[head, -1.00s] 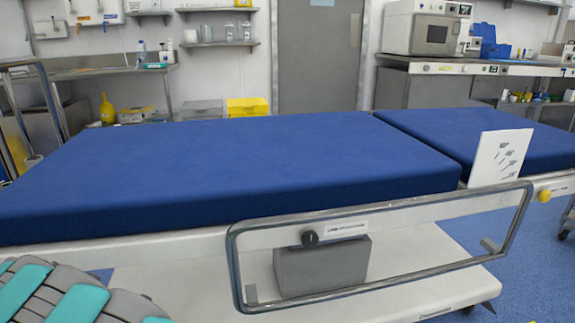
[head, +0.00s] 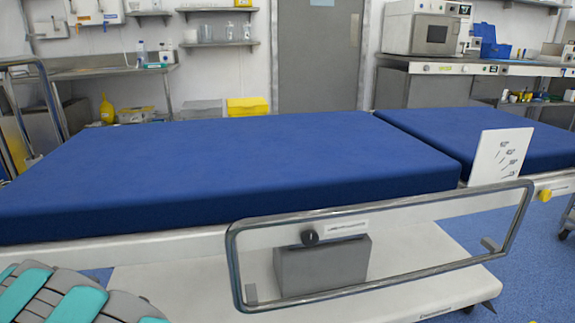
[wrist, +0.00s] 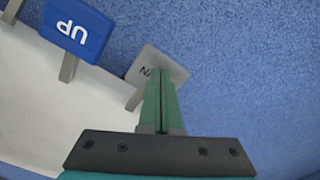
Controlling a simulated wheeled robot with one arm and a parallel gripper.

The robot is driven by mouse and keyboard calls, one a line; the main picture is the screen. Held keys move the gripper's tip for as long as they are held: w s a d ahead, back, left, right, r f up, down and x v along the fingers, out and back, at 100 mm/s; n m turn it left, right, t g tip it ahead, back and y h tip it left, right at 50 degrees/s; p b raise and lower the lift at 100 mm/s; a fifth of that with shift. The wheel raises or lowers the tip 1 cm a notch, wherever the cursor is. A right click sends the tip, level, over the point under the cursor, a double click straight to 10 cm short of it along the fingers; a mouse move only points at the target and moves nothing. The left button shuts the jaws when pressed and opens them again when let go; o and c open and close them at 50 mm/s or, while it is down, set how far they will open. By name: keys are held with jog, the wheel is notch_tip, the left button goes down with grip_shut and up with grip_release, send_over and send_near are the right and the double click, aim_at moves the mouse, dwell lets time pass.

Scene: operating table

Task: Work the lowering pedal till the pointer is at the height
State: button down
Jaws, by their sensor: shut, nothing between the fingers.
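In the wrist view, my gripper (wrist: 160,72) has its green fingers together and empty. The fingertips overlap a grey pedal (wrist: 150,62) and hide part of its lettering; an "N" shows. I cannot tell whether they touch it. A blue pedal (wrist: 76,30) marked "UP", upside down in this view, is to the left. The operating table (head: 230,165) has a blue top, with a grey column (head: 322,268) below. I cannot make out a height pointer or scale in the head view. The gripper and pedals are out of the head view.
A metal side rail (head: 385,280) runs along the table's near side. A white card (head: 500,155) with small drawings stands at the right. A white base (head: 420,290) spreads under the table. Open blue floor (head: 535,255) lies to the right.

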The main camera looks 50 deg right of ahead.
jog(key=shift+f+b, duration=0.3)
jog(key=shift+f, duration=1.45)
dwell(4.9)
jog(key=shift+r+p, duration=0.35)
jog(key=shift+r, duration=1.55)
notch_tip(320, 180, up, 7)
jog(key=p, duration=0.1)
